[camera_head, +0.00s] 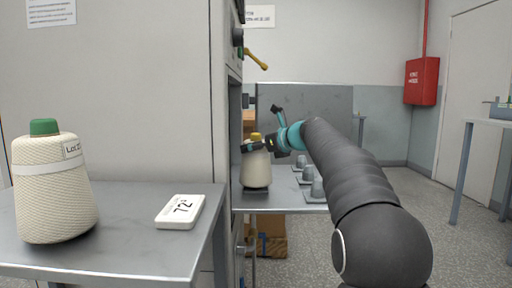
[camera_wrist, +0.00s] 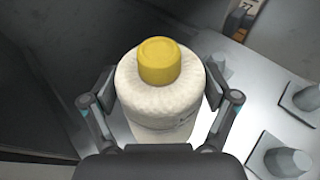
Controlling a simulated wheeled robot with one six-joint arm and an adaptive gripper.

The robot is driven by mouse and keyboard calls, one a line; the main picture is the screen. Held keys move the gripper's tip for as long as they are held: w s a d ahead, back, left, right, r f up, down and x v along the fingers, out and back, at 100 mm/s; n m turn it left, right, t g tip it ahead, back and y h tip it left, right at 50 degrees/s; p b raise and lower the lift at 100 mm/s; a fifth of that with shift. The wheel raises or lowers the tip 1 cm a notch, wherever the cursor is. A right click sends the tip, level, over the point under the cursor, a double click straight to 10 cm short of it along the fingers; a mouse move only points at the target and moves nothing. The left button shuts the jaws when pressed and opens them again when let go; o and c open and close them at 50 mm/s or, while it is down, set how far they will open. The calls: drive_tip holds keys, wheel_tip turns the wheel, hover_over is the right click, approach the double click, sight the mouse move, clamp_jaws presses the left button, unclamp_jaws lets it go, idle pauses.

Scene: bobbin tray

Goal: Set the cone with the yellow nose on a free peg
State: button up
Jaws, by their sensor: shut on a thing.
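The cone with the yellow nose (camera_head: 257,170) is a cream yarn cone, upright, at the left end of the metal peg tray in the head view. It also shows in the wrist view (camera_wrist: 160,90), with the yellow nose towards the camera. My gripper (camera_head: 262,145) is shut on it, with one finger on each side near its top. I cannot tell whether its base touches the surface. Grey pegs (camera_head: 309,173) stand bare to the right of the cone. Two bare pegs (camera_wrist: 288,162) show at the right of the wrist view.
A cone with a green nose (camera_head: 52,190) stands on the near left table (camera_head: 120,250), beside a white display reading 72 (camera_head: 180,211). A tall grey cabinet (camera_head: 150,90) stands close left of the held cone. A cardboard box (camera_head: 270,245) is below the tray.

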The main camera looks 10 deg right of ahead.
drive_tip(key=shift+f, duration=0.25)
drive_tip(key=o, duration=1.6)
drive_tip(key=shift+s, duration=0.1)
drive_tip(key=v, duration=1.2)
